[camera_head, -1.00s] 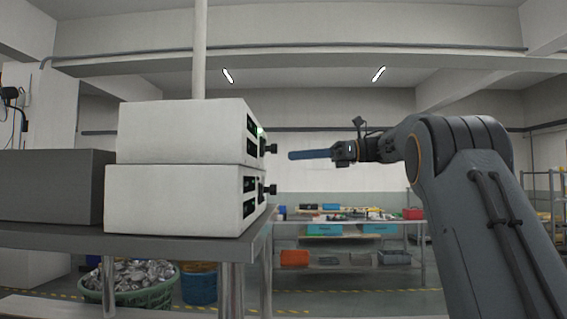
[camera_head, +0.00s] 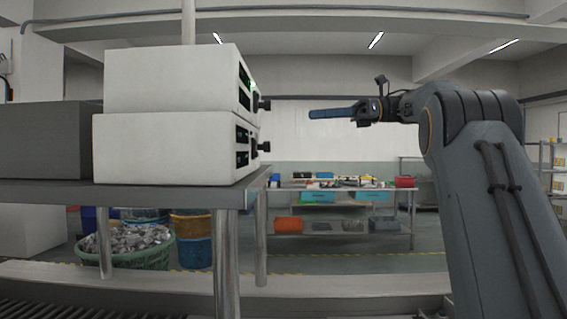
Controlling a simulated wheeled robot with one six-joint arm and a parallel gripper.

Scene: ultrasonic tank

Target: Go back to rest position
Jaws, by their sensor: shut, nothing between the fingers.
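My gripper (camera_head: 318,114) is at the end of my arm, which rises from the lower right and reaches left at about the height of the upper white unit. Its dark blue fingers look closed together, point left and hold nothing. It is in free air, to the right of two stacked white control units. The upper unit (camera_head: 170,80) and lower unit (camera_head: 165,148) have black knobs and dark panels on their right faces. A visible gap separates the fingertips from the knobs.
The units stand on a grey metal table (camera_head: 150,192) beside a dark grey box (camera_head: 40,142). A green basket (camera_head: 150,258) of metal parts and an orange bin (camera_head: 194,227) are on the floor. A workbench (camera_head: 395,226) with coloured bins stands behind. Floor between is clear.

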